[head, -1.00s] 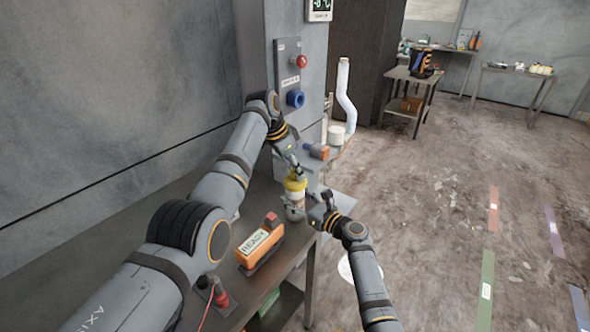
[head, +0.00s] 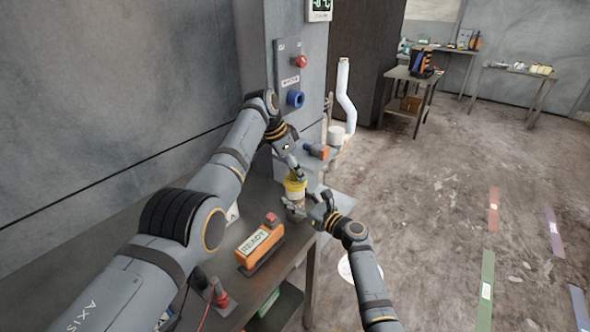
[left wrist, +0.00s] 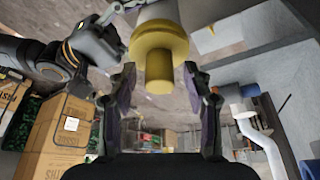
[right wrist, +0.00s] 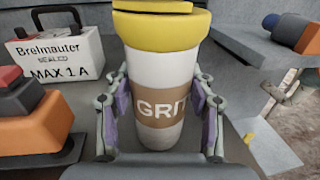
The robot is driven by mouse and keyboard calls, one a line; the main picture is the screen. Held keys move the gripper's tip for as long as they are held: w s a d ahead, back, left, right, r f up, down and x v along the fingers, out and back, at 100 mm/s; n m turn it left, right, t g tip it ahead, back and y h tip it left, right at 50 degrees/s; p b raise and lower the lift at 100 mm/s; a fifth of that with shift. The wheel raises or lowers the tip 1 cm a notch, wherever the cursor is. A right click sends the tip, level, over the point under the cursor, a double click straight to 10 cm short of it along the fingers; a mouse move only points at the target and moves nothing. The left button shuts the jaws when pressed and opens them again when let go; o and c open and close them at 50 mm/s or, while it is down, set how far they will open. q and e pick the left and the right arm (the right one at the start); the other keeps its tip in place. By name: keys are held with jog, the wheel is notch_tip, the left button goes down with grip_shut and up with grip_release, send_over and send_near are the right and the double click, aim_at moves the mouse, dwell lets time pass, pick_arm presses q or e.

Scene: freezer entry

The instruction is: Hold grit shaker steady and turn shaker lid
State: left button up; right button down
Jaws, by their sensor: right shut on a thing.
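The grit shaker (right wrist: 165,75), a white cup with a brown "GRIT" band, stands upright at the table's end. Its yellow shaker lid (right wrist: 160,28) is on top and also shows in the head view (head: 295,187). My right gripper (right wrist: 163,110) is shut on the shaker body, one finger on each side; it comes in from the right in the head view (head: 311,203). My left gripper (head: 297,174) is above the lid. In the left wrist view its fingers (left wrist: 160,80) are spread, with the lid's narrow yellow top (left wrist: 158,62) between their tips and visible gaps beside it.
An orange "READY" device (head: 260,245) lies on the table left of the shaker. A white "Breimauter" box (right wrist: 58,50) stands behind it. An orange and blue item (head: 317,151) lies on the ledge beyond. The wall panel (head: 289,78) is close behind my left arm.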

pick_arm(q)
jog(key=v, duration=1.2)
jog(key=shift+d+f, duration=0.1)
jog(key=shift+d, duration=0.05)
jog(key=s+d+n+t+y, duration=0.3)
jog(key=n, duration=0.8)
jog(key=x, duration=1.2)
jog(key=shift+a+f, duration=0.1)
jog(key=shift+f, duration=0.05)
